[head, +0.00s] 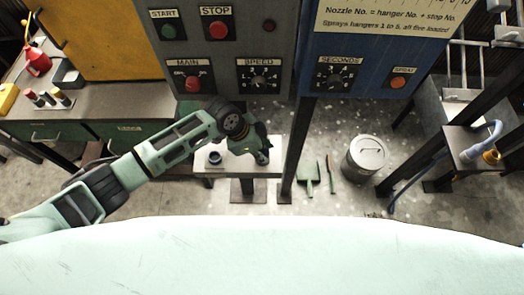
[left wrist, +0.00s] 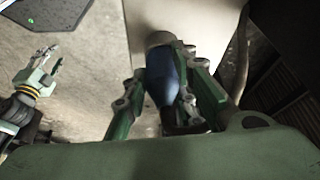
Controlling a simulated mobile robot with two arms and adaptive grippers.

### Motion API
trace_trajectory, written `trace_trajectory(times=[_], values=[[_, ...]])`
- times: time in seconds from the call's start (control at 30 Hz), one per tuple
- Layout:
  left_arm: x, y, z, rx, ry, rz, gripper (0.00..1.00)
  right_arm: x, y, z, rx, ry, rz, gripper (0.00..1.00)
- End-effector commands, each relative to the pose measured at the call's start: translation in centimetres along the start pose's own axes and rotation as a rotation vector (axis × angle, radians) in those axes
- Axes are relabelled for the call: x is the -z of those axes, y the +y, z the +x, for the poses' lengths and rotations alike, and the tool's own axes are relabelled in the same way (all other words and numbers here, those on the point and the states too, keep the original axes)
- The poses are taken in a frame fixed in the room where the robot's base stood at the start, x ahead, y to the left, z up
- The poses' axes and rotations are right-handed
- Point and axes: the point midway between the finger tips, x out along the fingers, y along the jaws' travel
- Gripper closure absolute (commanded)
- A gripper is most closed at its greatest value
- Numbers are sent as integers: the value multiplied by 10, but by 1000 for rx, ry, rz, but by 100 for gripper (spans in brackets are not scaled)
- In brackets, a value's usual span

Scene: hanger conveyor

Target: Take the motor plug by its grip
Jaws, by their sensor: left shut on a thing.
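My left gripper (head: 262,156) is over the pale stand in the head view, pointing down. In the left wrist view its two green fingers (left wrist: 162,95) are shut on the dark blue grip of the motor plug (left wrist: 162,75), one finger on each side. The plug's lower end is hidden between the fingers, and I cannot tell whether it is seated in anything. In the head view the gripper hides most of the plug. My right gripper (left wrist: 45,66) shows small at the left of the left wrist view, its fingers apart and empty.
The pale stand (head: 234,169) has a dark round socket or cup (head: 214,157) left of my gripper. The control panel (head: 225,60) and a dark post (head: 299,145) are close by.

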Motion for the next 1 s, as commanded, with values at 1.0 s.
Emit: trace_trajectory(times=[1.0], values=[[129, 61, -63, 1, 3, 1, 98, -4, 2, 33, -3, -1, -1, 60]])
